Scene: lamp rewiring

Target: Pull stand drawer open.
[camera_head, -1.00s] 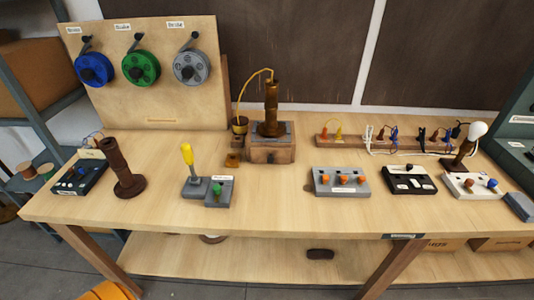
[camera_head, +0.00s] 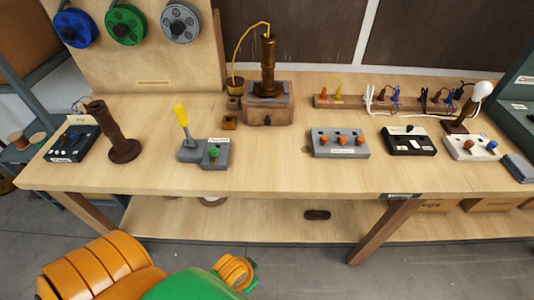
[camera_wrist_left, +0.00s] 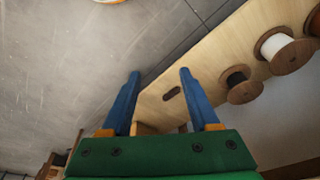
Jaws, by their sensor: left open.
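The wooden stand (camera_head: 282,108) sits at the back middle of the table in the head view. Its front has a small dark knob (camera_head: 267,119), and the drawer front looks flush with the stand. A brown lamp column (camera_head: 268,66) with a yellow cord stands on top. My left arm enters at the lower left of the head view, below the table's front edge and far from the stand. My left gripper (camera_wrist_left: 157,78) shows in the left wrist view with its blue fingers apart and nothing between them. My right gripper is out of view.
A grey joystick box (camera_head: 204,151) stands front-left of the stand, and a grey box with orange knobs (camera_head: 340,143) to its right. A dark brown tube (camera_head: 112,132) stands at left. The tabletop before the stand is clear. Spools (camera_wrist_left: 285,50) lie on the lower shelf.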

